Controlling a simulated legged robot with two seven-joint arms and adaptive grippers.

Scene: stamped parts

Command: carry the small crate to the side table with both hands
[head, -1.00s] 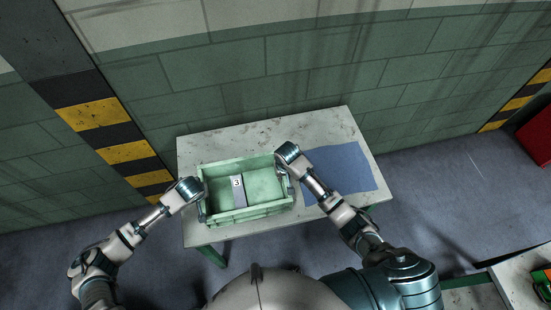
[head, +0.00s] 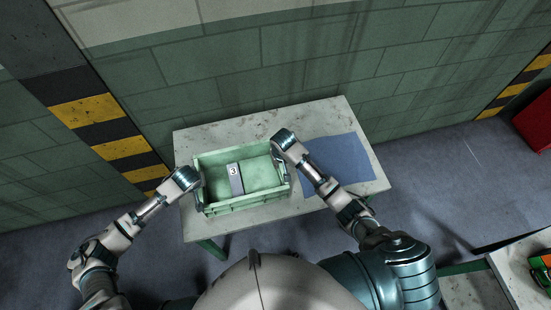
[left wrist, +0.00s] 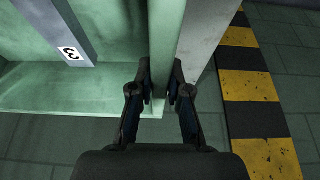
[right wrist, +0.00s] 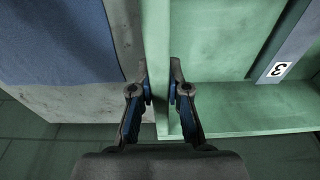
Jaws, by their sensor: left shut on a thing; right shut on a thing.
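The small crate (head: 262,178) is a light green open box, over the left part of the side table (head: 300,121). A grey divider strip with a "3" label (head: 235,178) lies across its inside. My left gripper (head: 198,187) is shut on the crate's left wall; the left wrist view shows its fingers (left wrist: 160,88) either side of that wall. My right gripper (head: 281,161) is shut on the right wall, also seen between its fingers in the right wrist view (right wrist: 161,88). The crate looks level. Its underside is hidden, so I cannot tell whether it touches the table.
A blue mat (head: 340,161) lies on the table right of the crate. A green block wall (head: 260,60) stands behind the table. Another table (head: 520,275) with a green and orange item is at lower right. A red object (head: 535,122) is at far right.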

